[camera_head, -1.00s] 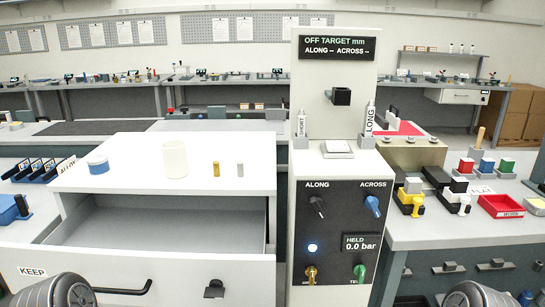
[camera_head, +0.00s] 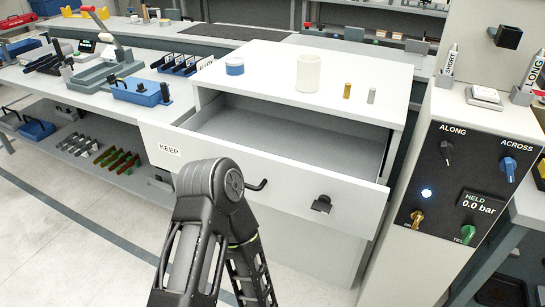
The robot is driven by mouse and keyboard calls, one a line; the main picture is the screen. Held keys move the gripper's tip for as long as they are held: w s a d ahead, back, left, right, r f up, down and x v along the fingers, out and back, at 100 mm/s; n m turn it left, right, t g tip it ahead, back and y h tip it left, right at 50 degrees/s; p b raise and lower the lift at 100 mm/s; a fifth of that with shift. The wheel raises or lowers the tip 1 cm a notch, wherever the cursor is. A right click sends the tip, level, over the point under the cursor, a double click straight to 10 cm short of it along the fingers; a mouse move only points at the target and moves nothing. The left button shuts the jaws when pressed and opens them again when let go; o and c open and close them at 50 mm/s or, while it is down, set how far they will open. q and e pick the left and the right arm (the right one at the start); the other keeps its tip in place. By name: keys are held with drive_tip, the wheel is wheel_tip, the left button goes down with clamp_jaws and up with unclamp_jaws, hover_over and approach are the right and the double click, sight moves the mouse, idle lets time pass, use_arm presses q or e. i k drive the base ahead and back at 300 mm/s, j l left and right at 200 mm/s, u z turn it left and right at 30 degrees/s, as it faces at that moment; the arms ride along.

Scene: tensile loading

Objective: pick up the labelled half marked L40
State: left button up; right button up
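I can read no L40 mark in the head view, so I cannot tell which thing is the labelled half. A gold cylinder (camera_head: 347,91) and a thinner silver cylinder (camera_head: 371,95) stand upright on the white cabinet top (camera_head: 290,60), with no readable label. Several green and red bars (camera_head: 118,160) lie on the low shelf at left, too small to read. One of my arms, bent at a joint, rises at the bottom centre in front of the drawer. Neither gripper is in view.
The drawer (camera_head: 285,140) marked KEEP stands open and its visible floor looks empty. A white cup (camera_head: 307,73) and a blue-banded round tub (camera_head: 234,65) stand above it. The control console (camera_head: 470,170) reads HELD 0.0 bar. Floor at lower left is clear.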

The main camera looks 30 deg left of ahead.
sight(192, 67)
drive_tip(key=u, duration=1.4)
drive_tip(key=j+z, duration=0.1)
drive_tip(key=z, duration=0.35)
drive_tip(key=i+j+z, duration=0.1)
drive_tip(key=z, duration=0.4)
drive_tip(key=j+z, duration=0.15)
drive_tip(key=z, duration=0.3)
drive_tip(key=j+z, duration=0.2)
drive_tip(key=j, duration=0.3)
drive_tip(key=k+j+z, duration=0.2)
drive_tip(key=j, duration=0.25)
drive_tip(key=k+j+z, duration=0.2)
drive_tip(key=j, duration=0.25)
drive_tip(key=j+z, duration=0.2)
drive_tip(key=j, duration=0.25)
drive_tip(key=k+j+z, duration=0.2)
drive_tip(key=j, duration=0.2)
drive_tip(key=k+j+z, duration=0.2)
drive_tip(key=k+j, duration=0.2)
drive_tip(key=j, duration=0.15)
drive_tip(key=k+j, duration=0.2)
drive_tip(key=j, duration=0.15)
drive_tip(key=k+j, duration=0.15)
drive_tip(key=j, duration=0.2)
drive_tip(key=k+j, duration=0.2)
drive_tip(key=j, duration=0.15)
